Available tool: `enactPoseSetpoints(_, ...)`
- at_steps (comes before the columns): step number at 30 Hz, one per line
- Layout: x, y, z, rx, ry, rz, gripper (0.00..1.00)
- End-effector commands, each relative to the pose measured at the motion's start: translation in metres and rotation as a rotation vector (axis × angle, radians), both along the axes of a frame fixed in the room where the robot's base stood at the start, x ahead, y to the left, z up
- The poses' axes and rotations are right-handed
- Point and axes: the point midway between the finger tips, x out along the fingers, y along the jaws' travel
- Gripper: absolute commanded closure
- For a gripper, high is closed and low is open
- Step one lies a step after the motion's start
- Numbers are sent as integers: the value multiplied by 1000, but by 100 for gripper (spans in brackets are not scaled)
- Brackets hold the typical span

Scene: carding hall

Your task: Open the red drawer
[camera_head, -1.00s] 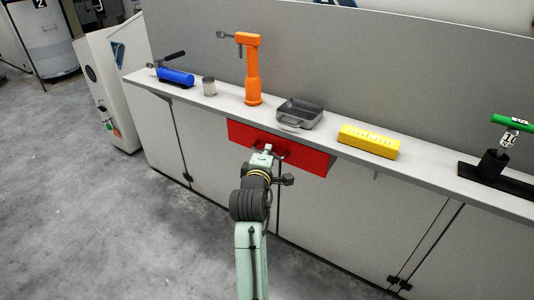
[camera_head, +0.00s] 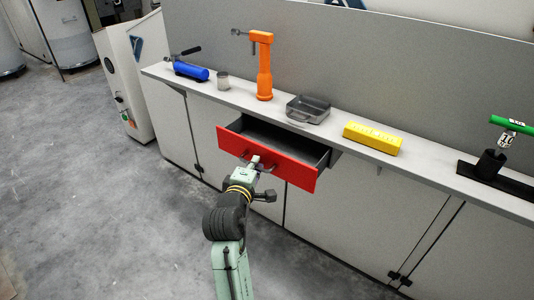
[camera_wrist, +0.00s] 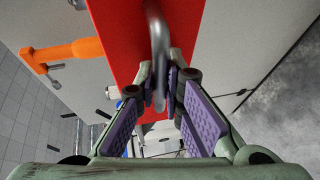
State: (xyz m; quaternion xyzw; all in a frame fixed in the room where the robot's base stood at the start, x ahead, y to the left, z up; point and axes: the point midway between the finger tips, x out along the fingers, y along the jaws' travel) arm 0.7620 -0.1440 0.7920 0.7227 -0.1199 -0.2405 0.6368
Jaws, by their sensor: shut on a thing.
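The red drawer (camera_head: 290,168) under the shelf stands pulled out, and its dark inside (camera_head: 275,138) shows behind the red front. The inside looks empty from here. My gripper (camera_head: 262,165) is at the middle of the drawer front. In the wrist view the red front (camera_wrist: 120,30) runs along the top, with a grey bar handle (camera_wrist: 158,50) reaching down between the purple finger pads. My gripper in that view (camera_wrist: 161,88) is shut on the handle. In the head view my gripper covers part of the handle.
On the shelf (camera_head: 340,133) stand a blue tool (camera_head: 191,71), a small grey cup (camera_head: 223,81), an orange tool (camera_head: 264,70), a grey tray (camera_head: 318,112), a yellow box (camera_head: 373,138) and a green-topped stand (camera_head: 492,160). The floor (camera_head: 110,200) at left is clear.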

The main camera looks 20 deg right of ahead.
Motion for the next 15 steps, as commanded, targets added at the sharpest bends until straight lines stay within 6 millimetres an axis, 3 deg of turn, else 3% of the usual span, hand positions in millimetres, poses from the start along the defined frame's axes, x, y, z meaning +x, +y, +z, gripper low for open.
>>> enactPoseSetpoints(3, -9, 14, 1, 0, -3, 5, 100)
enactPoseSetpoints(14, -12, 16, 2, -1, -5, 3, 100)
enactPoseSetpoints(15, -12, 16, 2, -1, -5, 3, 89)
